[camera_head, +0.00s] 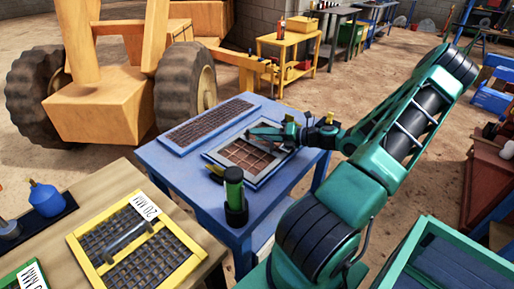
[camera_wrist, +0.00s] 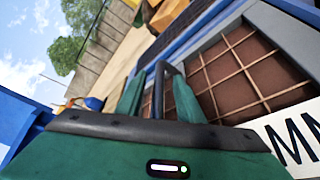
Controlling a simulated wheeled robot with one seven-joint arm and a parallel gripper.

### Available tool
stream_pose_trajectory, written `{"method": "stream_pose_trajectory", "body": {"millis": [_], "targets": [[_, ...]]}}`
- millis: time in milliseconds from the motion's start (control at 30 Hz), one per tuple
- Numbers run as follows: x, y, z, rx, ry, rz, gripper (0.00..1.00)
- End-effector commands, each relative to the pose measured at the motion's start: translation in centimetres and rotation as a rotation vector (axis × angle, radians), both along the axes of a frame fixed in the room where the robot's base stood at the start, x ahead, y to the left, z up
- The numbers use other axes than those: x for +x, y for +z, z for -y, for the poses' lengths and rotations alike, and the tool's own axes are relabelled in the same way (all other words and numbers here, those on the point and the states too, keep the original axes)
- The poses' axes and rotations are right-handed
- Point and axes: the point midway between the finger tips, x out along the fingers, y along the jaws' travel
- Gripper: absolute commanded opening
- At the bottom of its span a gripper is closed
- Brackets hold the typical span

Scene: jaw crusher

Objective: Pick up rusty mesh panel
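Two mesh panels lie flat on a blue table (camera_head: 180,170). The nearer has a pale grey frame and a coarse rusty-brown grid (camera_head: 244,154); this grid also shows in the wrist view (camera_wrist: 235,75). The farther is narrower, with finer brown mesh (camera_head: 205,119). The task's name could fit either. My gripper (camera_head: 262,134) is low over the far side of the grey-framed panel. In the wrist view its green fingers (camera_wrist: 158,98) stand apart, with a dark handle-like bar (camera_wrist: 160,78) between them. Contact with the bar is unclear.
A green cylinder (camera_head: 234,190) stands at the table's near edge, close to the grey-framed panel. A wooden bench (camera_head: 60,240) at left holds a yellow-framed mesh panel (camera_head: 86,237). A large-wheeled yellow machine (camera_head: 110,110) stands behind. A yellow cart (camera_head: 288,45) is at the back.

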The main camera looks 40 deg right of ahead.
Motion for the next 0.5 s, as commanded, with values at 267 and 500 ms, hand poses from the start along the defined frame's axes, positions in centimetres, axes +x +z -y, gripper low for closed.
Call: {"method": "stream_pose_trajectory", "body": {"millis": [267,500], "targets": [[0.97,-0.26,-0.47,0.000,-0.001,-0.001,0.34],[0.96,-0.26,-0.47,0.000,-0.001,-0.001,0.01]]}}
